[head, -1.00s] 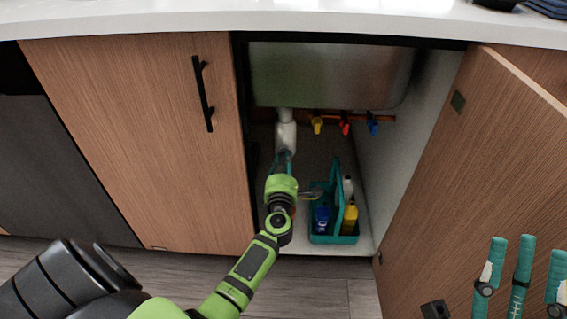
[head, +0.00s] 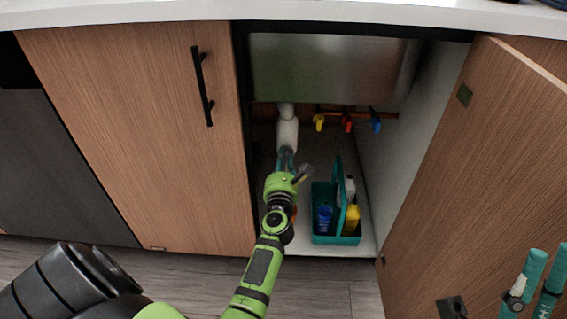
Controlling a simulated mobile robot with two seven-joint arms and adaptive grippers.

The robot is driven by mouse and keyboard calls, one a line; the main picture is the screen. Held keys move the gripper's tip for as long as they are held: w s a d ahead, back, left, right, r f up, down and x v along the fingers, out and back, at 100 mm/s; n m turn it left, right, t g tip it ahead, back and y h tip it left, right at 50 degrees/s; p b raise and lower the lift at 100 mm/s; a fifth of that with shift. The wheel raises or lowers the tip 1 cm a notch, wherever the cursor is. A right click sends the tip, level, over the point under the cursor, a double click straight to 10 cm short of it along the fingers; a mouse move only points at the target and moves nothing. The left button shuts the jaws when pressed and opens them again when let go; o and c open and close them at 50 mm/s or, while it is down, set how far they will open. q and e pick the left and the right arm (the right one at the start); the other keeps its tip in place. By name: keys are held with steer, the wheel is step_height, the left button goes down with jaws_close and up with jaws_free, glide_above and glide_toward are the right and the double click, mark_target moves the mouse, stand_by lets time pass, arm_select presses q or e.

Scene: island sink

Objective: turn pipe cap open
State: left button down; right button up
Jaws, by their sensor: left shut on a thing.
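A white drain pipe (head: 287,132) hangs below the steel sink basin inside the open cabinet. My left gripper (head: 285,158) reaches up to the pipe's lower end, with its fingers closed there. The pipe cap is hidden by the fingers and the green wrist, so I cannot make out its shape or how far it is turned.
A teal caddy (head: 337,240) with bottles stands on the cabinet floor right of my arm. Yellow (head: 319,122), red (head: 348,125) and blue (head: 377,126) valves sit behind. The cabinet door (head: 480,170) stands open at right; the left door (head: 140,140) is closed.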

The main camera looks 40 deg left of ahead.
mark_target(283, 132)
arm_select(q)
steer(key=shift+n, duration=1.2)
steer(key=shift+r, duration=0.1)
steer(key=c, duration=1.1)
jaws_free()
steer(key=shift+o, duration=0.2)
step_height(283, 132, up, 10)
steer(key=shift+f, duration=0.1)
